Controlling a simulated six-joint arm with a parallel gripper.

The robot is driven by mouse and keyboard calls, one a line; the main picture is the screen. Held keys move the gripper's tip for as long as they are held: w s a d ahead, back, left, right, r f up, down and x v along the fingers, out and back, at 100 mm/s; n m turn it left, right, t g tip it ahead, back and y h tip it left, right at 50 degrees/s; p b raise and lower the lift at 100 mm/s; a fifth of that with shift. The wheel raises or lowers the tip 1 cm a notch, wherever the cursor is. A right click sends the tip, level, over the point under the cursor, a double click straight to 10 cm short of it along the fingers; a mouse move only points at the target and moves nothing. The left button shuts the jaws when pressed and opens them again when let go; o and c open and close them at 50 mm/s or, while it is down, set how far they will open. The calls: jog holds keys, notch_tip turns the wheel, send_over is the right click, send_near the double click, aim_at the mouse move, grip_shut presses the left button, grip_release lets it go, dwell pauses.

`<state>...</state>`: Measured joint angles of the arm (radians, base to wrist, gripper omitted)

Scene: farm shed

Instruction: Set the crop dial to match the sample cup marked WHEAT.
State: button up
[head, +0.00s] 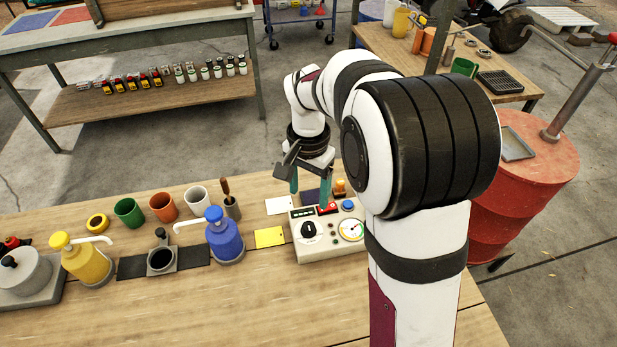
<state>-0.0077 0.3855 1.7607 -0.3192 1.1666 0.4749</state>
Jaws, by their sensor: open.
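A beige tester box (325,247) stands on the wooden bench. A black knob (309,230) is on the left of its face, and I take it to be the crop dial. Its setting is too small to read. A round gauge (351,229) is to its right. A green cup (129,212), an orange cup (163,208) and a white cup (197,198) stand in a row to the left. I can read no WHEAT mark on any of them. My gripper (310,193) is open and empty, its teal fingers over the back of the tester box, behind the knob.
A blue pump bottle (224,238) and a yellow pump bottle (85,262) stand left of the box. A yellow card (269,237) and a white card (279,205) lie beside it. A red drum (535,165) stands off the bench at right. The front of the bench is clear.

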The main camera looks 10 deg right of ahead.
notch_tip(320, 180, up, 4)
jog(key=shift+r, duration=0.2)
